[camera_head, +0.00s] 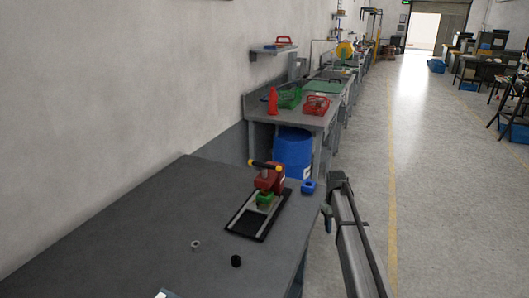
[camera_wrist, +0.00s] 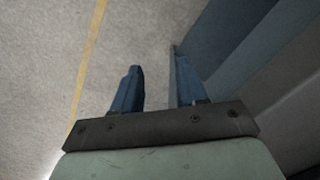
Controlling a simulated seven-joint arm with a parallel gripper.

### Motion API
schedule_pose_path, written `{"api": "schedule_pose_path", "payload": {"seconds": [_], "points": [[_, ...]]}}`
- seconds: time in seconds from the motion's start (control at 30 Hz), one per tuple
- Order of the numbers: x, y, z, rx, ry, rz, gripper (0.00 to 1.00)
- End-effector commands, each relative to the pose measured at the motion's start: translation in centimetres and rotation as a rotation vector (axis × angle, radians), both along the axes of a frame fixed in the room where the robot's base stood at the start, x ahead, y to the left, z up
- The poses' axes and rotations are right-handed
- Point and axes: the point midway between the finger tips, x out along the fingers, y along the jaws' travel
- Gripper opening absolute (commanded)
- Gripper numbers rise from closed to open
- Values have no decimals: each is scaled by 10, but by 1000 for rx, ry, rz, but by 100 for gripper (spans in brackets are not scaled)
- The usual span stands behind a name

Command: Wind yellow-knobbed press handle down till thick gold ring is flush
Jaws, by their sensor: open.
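The red press (camera_head: 269,179) stands on the table in the head view. Its dark handle bar (camera_head: 265,166) lies across the top with yellow ends. A green part (camera_head: 264,199) sits at the front of the press, above a black base (camera_head: 244,223) with light rails. I cannot make out a thick gold ring. My gripper (camera_wrist: 156,68) is open and empty in the wrist view, its two blue fingers apart over the floor beside the table. In the head view my arm is right of the table, away from the press.
The grey table (camera_head: 150,225) carries a small grey ring-shaped piece (camera_head: 195,244), a black cylinder (camera_head: 236,261) and a blue piece (camera_head: 308,186) right of the press. A wall runs along the left. A blue barrel (camera_head: 293,152) stands beyond the table. The table's left part is clear.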

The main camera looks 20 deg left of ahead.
Motion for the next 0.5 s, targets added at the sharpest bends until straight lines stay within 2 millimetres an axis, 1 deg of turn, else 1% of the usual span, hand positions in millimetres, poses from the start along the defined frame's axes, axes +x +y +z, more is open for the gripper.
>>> {"api": "schedule_pose_path", "payload": {"seconds": [0.03, 0.1, 0.17, 0.2, 0.27, 0.3, 0.37, 0.4, 0.47, 0.5], "points": [[14, 13, 23, 4, -15, 19, 43], [24, 29, 53, 7, -32, 45, 43], [32, 42, 79, 12, -46, 68, 43], [37, 50, 97, 14, -55, 84, 43], [43, 66, 125, 19, -69, 113, 43], [47, 76, 143, 22, -77, 134, 43], [50, 94, 173, 28, -87, 174, 43], [51, 108, 193, 33, -94, 206, 43], [49, 130, 223, 41, -97, 269, 43], [44, 148, 240, 49, -96, 320, 43]]}}
